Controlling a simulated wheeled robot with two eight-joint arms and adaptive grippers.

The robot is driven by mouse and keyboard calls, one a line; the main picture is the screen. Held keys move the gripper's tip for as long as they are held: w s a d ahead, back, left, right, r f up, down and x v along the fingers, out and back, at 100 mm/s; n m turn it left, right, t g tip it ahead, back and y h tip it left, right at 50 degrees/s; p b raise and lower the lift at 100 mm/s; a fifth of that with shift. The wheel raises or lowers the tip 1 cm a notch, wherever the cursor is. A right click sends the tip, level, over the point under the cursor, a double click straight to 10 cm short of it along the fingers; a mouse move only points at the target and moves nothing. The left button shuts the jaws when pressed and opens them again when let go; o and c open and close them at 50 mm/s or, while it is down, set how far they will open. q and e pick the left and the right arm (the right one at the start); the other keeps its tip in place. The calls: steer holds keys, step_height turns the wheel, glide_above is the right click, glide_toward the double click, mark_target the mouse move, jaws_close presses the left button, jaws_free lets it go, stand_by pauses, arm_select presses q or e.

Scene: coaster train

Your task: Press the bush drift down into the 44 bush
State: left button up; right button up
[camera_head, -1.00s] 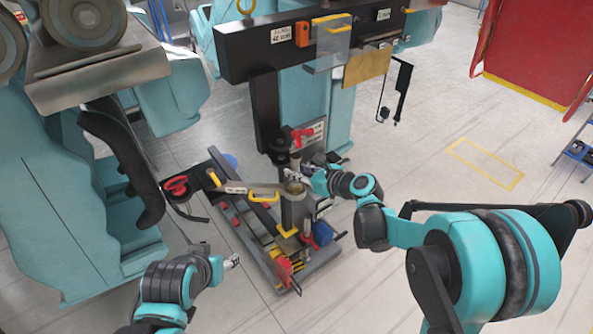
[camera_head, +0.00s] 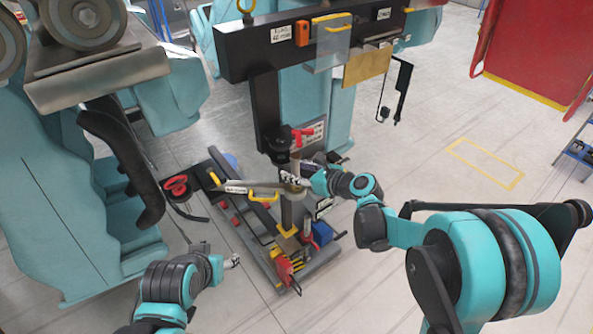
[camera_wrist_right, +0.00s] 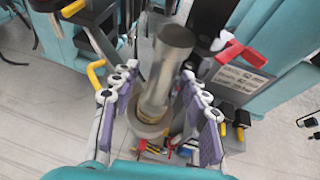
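A plain metal cylinder, which looks like the bush drift (camera_wrist_right: 168,70), stands slightly tilted in the right wrist view. Its lower end meets a pale round ring or boss (camera_wrist_right: 149,129); I cannot tell whether this is the 44 bush. My right gripper (camera_wrist_right: 157,72) has its purple-padded fingers apart on either side of the cylinder, with a gap visible at the left. In the head view my right gripper (camera_head: 293,178) is at the round end of a grey labelled arm (camera_head: 245,187). My left gripper (camera_head: 233,261) hangs beside the low trolley, too small to read.
The low trolley (camera_head: 297,287) holds several tools and a blue block (camera_head: 322,234). A dark post (camera_head: 267,112) with a red handle (camera_head: 303,136) stands just behind. Teal car seats (camera_head: 60,220) fill the left. Open floor (camera_head: 420,170) lies at the right.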

steer(key=shift+d+r, duration=0.1)
steer(key=v, duration=1.2)
arm_select(q)
step_height(320, 180, down, 6)
steer(key=b, duration=0.5)
steer(key=shift+r+b, duration=0.15)
steer(key=shift+b, duration=0.2)
arm_select(e)
steer(key=s+d+f+n+h, duration=0.3)
steer(key=s+n, duration=0.3)
steer(key=n, duration=0.3)
steer(key=s+d+f+n+g+h, duration=0.1)
steer(key=s+d+f+n+h, duration=0.2)
steer(key=s+n, duration=0.4)
steer(key=s+d+f+n+g+h, duration=0.1)
steer(key=s+d+f+n+h, duration=0.2)
steer(key=s+n, duration=0.4)
steer(key=f+n, duration=0.1)
steer(key=n, duration=0.3)
steer(key=shift+d+f+h, duration=0.25)
steer(key=shift+f+h, duration=0.05)
steer(key=shift+f, duration=0.1)
arm_select(q)
steer(key=shift+c, duration=0.4)
